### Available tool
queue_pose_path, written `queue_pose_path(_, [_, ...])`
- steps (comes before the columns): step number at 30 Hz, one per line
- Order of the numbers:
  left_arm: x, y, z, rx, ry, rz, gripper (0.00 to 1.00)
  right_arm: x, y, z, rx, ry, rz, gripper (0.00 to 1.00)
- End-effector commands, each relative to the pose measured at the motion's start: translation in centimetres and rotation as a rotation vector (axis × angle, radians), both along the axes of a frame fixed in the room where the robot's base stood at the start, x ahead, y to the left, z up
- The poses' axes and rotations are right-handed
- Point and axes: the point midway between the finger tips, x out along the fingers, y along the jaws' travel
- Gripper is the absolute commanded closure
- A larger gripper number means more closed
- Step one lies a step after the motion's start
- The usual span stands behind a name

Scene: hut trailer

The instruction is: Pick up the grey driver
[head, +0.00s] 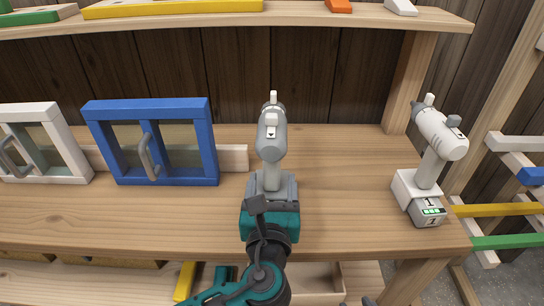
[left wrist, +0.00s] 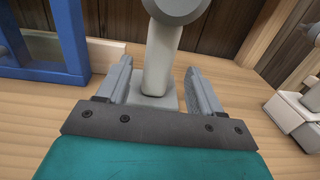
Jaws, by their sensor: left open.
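The grey driver (head: 272,137) stands upright on the wooden workbench in the middle of the head view. Its handle shows in the left wrist view (left wrist: 160,62), with the upper body cut off by the top edge. My left gripper (head: 271,182) is open, with one finger on each side of the lower handle and base. In the left wrist view its fingers (left wrist: 159,88) are apart, and a gap shows beside the handle. The driver's base is partly hidden by the gripper.
A white driver (head: 436,140) stands on the bench at the right; part of it shows in the left wrist view (left wrist: 297,112). A blue window frame (head: 165,181) and a white one (head: 62,147) stand at the left. A shelf (head: 300,18) runs above. Bench between the two drivers is clear.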

Motion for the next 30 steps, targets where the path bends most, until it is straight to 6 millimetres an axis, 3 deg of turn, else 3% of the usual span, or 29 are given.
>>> queue_pose_path(9, [4.3,0.1,0.0,0.001,-0.001,0.001,0.34,0.0,0.0,0.0,0.0,0.0,0.0,0.57])
queue_pose_path(17, [4.6,0.1,0.0,0.0,-0.001,0.001,0.34,0.0,0.0,0.0,0.0,0.0,0.0,0.57])
queue_pose_path(30, [4.6,0.1,-0.1,0.0,0.0,0.001,0.75,0.0,0.0,0.0,0.0,0.0,0.0,0.57])
